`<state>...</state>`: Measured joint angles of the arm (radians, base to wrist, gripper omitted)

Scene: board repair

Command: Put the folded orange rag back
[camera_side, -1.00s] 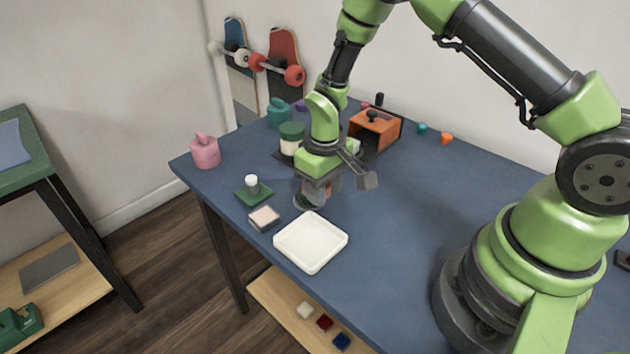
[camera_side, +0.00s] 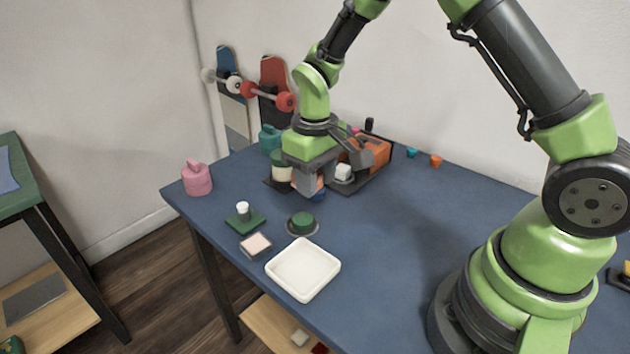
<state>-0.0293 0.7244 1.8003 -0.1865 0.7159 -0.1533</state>
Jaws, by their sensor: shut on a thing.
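My gripper (camera_side: 308,188) hangs over the table, at the front of the dark tray. It is shut on a small orange thing (camera_side: 320,183), seen as a narrow patch between the fingers. It looks like the folded orange rag, but the fingers hide most of it. I cannot tell whether it touches anything below. A round grey dish (camera_side: 291,230) with a dark green piece (camera_side: 302,220) stands in front of the gripper. The orange box (camera_side: 372,150) is behind and to the right, partly behind my wrist.
A dark tray (camera_side: 350,187) holds a green-lidded jar (camera_side: 281,175) and a white block (camera_side: 343,171). A blue thing (camera_side: 319,196) shows below the gripper.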

